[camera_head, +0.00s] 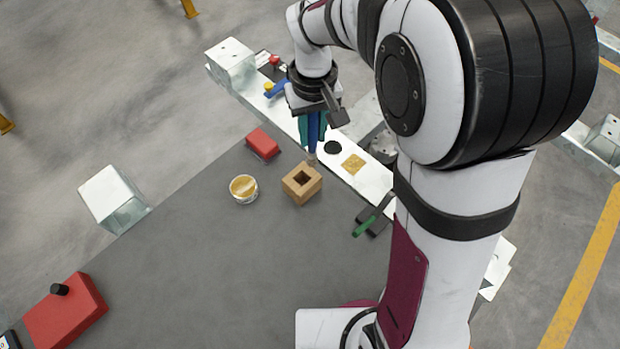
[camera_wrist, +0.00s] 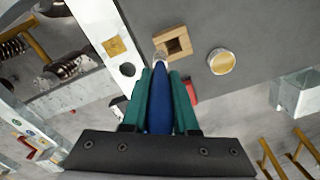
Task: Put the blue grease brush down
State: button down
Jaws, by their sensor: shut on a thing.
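My gripper (camera_head: 312,128) is shut on the blue grease brush (camera_wrist: 160,108). In the wrist view the brush's blue handle lies between the teal fingers, and its pale tip points away from me. In the head view the brush (camera_head: 313,135) hangs roughly upright, tip down, just behind the wooden block (camera_head: 302,184). The block has a square hole in its top and also shows in the wrist view (camera_wrist: 161,41). In the wrist view the brush tip overlaps the block's near edge; I cannot tell whether they touch. Part of the handle is hidden by my gripper.
A round tub of yellowish grease (camera_head: 244,188) stands left of the block, with a red box (camera_head: 263,143) behind it. A white rail (camera_head: 370,178) with a dark hole and a yellow patch runs along the table's far edge. The grey table (camera_head: 200,260) is clear in front.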

notch_tip(320, 180, down, 8)
jog(key=s+a+n, duration=0.1)
jog(key=a, duration=0.1)
jog(key=shift+s+a, duration=0.15)
jog(key=shift+s, duration=0.25)
jog(key=c, duration=0.7)
grip_release()
notch_tip(320, 180, up, 13)
jog(key=s+d+m, duration=0.2)
jog(key=s+m, duration=0.1)
jog(key=s, duration=0.4)
jog(key=s+d+m+y, duration=0.1)
jog(key=s+d+m, duration=0.2)
jog(key=s, duration=0.4)
jog(key=s+d+m, duration=0.3)
jog(key=s+m, duration=0.1)
jog(key=s, duration=0.3)
jog(key=shift+y, duration=0.4)
